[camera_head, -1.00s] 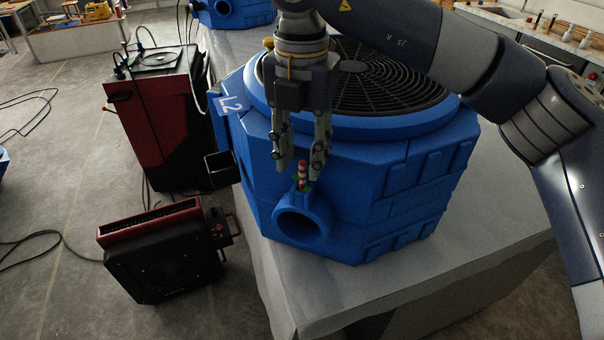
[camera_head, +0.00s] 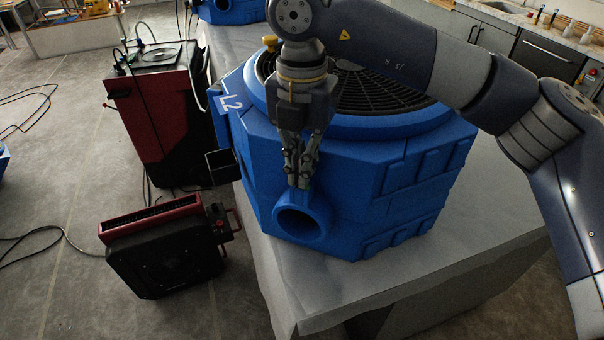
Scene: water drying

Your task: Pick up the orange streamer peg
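A blue octagonal machine (camera_head: 400,190) marked L2 with a round black grille on top stands on a grey-covered table. A round blue spout (camera_head: 302,222) sticks out of its front. My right gripper (camera_head: 300,184) points down just above the spout, where the red-and-white striped peg stood earlier. Its fingers are close together around that spot, and the peg is now hidden between them. My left gripper is not in view.
A red and black cabinet (camera_head: 165,120) and a black and red fan-like unit (camera_head: 165,258) stand on the floor at the left. The grey table (camera_head: 440,265) is clear in front and right of the machine. Cables lie on the floor.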

